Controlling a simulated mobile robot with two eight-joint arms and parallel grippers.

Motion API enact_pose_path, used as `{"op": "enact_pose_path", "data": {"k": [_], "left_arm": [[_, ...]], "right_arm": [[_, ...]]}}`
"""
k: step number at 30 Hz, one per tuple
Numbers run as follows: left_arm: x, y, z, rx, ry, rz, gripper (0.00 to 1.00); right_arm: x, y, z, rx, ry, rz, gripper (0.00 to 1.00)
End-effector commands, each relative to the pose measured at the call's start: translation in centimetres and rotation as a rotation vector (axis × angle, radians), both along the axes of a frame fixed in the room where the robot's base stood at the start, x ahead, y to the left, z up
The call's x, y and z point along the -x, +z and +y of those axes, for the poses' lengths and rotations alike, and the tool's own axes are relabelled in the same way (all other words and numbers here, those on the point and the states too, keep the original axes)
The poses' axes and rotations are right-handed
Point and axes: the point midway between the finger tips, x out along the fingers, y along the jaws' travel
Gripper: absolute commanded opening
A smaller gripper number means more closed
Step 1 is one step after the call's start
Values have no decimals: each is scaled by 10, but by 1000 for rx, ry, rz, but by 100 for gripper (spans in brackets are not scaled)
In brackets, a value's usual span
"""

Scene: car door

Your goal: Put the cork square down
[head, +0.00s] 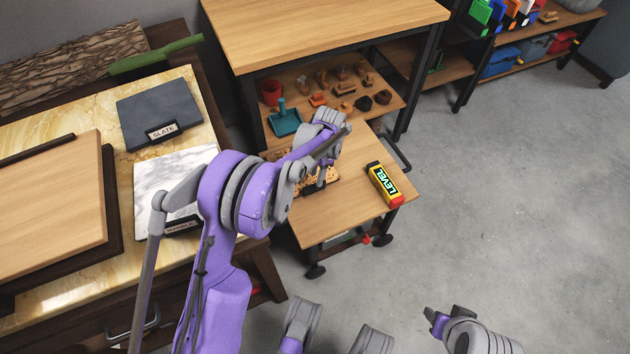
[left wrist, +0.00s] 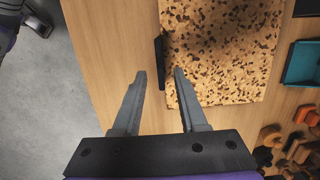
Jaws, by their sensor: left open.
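The cork square (left wrist: 222,60) is a speckled tan sheet lying flat on the wooden top of the small cart (head: 345,215). A dark tab (left wrist: 159,62) stands at its edge. In the head view most of the cork (head: 318,187) is hidden behind my left arm. My left gripper (left wrist: 160,74) is open, with its two fingers apart near the tab, one over the wood and one by the cork's edge. Nothing is seen held between them. My right gripper (head: 449,312) is low at the right in the head view, away from the cart; its finger opening is unclear.
A yellow-and-black level (head: 384,185) lies on the cart's right side. Behind stands a wooden bench with a shelf of small items and a teal dustpan (head: 284,118). At left, a table holds slate (head: 158,105) and marble (head: 165,170) squares. The floor at right is clear.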

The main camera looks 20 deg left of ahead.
Motion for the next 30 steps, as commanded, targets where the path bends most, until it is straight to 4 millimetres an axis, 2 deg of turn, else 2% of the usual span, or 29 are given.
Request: {"op": "enact_pose_path", "data": {"k": [1, 3, 9, 15, 25, 28, 30], "left_arm": [[0, 14, -1, 0, -1, 0, 42], [-2, 29, -3, 0, -1, 0, 42], [-6, 60, -6, 0, -1, 0, 42], [-7, 70, -7, 0, -1, 0, 42], [-6, 72, -7, 0, 3, -2, 42], [2, 83, -9, 1, 24, -20, 42], [13, 97, -11, 3, 54, -44, 42]], "right_arm": [[1, 5, 0, 0, 0, -1, 50], [1, 8, 0, 0, 0, -1, 50], [3, 15, 0, 0, 0, -3, 50], [3, 17, 0, 0, 0, -3, 50], [3, 17, 0, 0, 0, -3, 50], [3, 17, 0, 0, 0, -3, 50], [3, 17, 0, 0, 0, -3, 50]]}}
